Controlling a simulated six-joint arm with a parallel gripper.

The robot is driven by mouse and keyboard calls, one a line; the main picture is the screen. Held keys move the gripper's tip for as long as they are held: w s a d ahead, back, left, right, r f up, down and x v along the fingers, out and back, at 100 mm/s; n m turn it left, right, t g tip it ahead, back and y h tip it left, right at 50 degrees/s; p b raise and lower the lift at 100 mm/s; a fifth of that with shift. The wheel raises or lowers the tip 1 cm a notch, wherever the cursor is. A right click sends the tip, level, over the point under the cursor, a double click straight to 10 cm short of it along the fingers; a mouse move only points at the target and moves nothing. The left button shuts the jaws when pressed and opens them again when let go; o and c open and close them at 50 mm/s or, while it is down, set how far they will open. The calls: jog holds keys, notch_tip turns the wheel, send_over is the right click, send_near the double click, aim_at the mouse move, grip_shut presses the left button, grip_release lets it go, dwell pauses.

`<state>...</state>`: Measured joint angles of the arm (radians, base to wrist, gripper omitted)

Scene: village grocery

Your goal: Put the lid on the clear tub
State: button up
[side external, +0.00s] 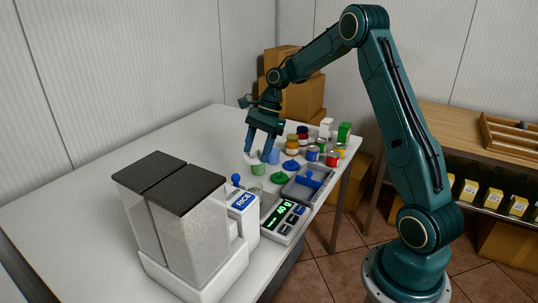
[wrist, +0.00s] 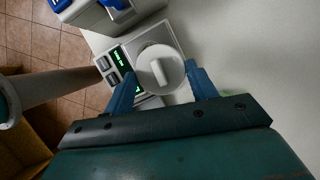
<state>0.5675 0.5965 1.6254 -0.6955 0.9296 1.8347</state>
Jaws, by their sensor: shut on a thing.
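My gripper (side external: 259,156) is shut on a white round lid with a raised bar handle. The lid (wrist: 160,72) shows between my two blue fingertips in the wrist view; in the side view it is a small pale shape, hard to make out. My gripper is above the far part of the table, beyond the scale. A small see-through tub (side external: 256,187), faint in the side view, appears to stand at the scale's far end.
The scale (side external: 285,218) has a lit green display. A grey tray (side external: 301,192) with a blue item is beside it. Green and blue tubs, lids and several jars stand near my gripper. A large rice dispenser (side external: 175,220) fills the near side. The table's left is clear.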

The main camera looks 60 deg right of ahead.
aim_at(255, 160)
jog(key=shift+s+a+f, duration=0.25)
jog(key=shift+a, duration=0.25)
jog(key=shift+s+a+f, duration=0.2)
jog(key=shift+a, duration=0.3)
jog(key=shift+s+a+f, duration=0.25)
jog(key=shift+a, duration=0.25)
jog(key=shift+f, duration=0.2)
jog(key=shift+f, duration=2.5)
jog(key=shift+f, duration=0.4)
jog(key=o, duration=1.4)
